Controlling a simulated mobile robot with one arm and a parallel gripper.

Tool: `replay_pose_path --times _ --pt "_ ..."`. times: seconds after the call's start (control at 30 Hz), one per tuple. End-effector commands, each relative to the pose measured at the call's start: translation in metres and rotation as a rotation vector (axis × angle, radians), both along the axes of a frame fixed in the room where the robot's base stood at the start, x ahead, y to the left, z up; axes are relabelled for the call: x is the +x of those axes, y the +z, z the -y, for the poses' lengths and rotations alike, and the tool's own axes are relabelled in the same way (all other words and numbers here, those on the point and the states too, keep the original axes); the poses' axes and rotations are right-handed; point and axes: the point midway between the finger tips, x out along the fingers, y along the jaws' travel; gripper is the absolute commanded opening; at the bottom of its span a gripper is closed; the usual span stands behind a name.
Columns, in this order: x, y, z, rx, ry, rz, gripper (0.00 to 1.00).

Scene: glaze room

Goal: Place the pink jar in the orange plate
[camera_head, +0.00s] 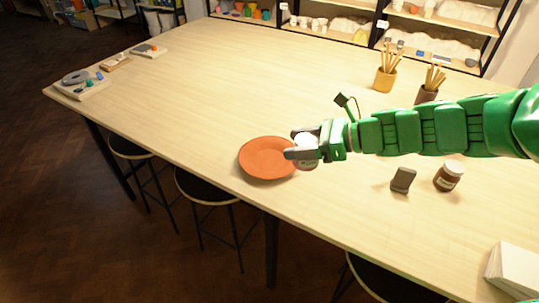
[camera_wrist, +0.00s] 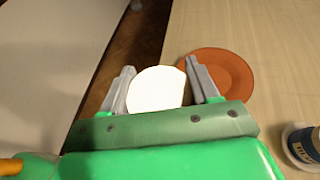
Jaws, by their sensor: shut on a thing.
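The orange plate (camera_head: 258,158) lies flat and empty near the table's front edge in the head view. It also shows in the wrist view (camera_wrist: 232,75), partly behind a finger. My gripper (camera_head: 303,146) is shut on a jar (camera_head: 309,165) with a white lid, which I take for the pink jar; the fingers hide part of it. In the head view the jar overlaps the plate's right edge; its height above the table is unclear. In the wrist view the white lid (camera_wrist: 155,92) sits between the two fingers, with the plate to its right.
Two brush holders (camera_head: 384,80) stand farther back. Stools (camera_head: 205,187) line the front edge.

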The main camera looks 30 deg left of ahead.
Motion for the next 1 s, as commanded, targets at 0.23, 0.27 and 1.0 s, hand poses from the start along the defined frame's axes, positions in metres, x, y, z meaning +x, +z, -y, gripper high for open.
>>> replay_pose_path --times 0.23,0.27,1.0 --pt "-0.019 0.001 -0.034 0.001 0.065 0.0 0.2" --pt "-0.02 0.001 -0.037 0.001 0.069 0.0 0.2" --pt "0.022 -0.027 -0.091 0.003 0.086 0.003 0.2"
